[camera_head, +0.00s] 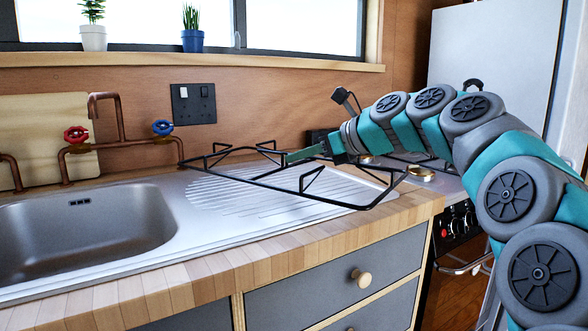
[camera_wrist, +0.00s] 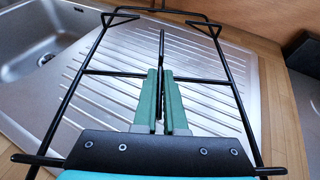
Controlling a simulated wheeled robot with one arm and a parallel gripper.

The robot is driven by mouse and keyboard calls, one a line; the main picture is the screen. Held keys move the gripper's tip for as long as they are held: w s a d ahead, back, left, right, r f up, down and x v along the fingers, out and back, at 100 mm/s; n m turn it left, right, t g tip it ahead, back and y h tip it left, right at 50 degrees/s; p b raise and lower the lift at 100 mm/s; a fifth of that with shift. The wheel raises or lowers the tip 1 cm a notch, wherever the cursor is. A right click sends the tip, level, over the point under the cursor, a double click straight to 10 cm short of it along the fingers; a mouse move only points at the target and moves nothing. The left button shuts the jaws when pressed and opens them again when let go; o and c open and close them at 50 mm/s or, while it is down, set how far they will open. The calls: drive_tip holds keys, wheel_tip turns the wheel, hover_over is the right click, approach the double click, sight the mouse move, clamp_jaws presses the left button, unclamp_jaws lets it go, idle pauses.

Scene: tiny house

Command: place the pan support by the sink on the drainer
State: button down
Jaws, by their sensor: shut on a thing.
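The pan support (camera_head: 301,190) is a black wire frame over the ridged drainer (camera_head: 229,209), right of the sink basin (camera_head: 83,233). My gripper (camera_head: 304,155) is shut on one of its bars at the back right part of the frame. In the wrist view the green fingers (camera_wrist: 161,104) close around a thin black bar, and the pan support (camera_wrist: 75,80) spreads out around them. The drainer (camera_wrist: 210,75) shows beneath it. The frame looks roughly level; whether it touches the drainer I cannot tell.
Copper taps (camera_head: 119,142) with red and blue handles stand behind the basin. A stove (camera_head: 435,180) is at the right, partly behind my arm. A wall socket (camera_head: 193,104) is behind the drainer. The wooden worktop edge (camera_head: 250,260) runs along the front.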

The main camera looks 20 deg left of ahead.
drive_tip(key=shift+w+a+f, duration=0.1)
drive_tip(key=shift+w+a, duration=1)
drive_tip(key=shift+w, duration=0.3)
drive_tip(key=shift+f+b, duration=0.3)
drive_tip(key=shift+f, duration=1.45)
drive_tip(key=c, duration=1)
unclamp_jaws()
drive_tip(key=v, duration=1.2)
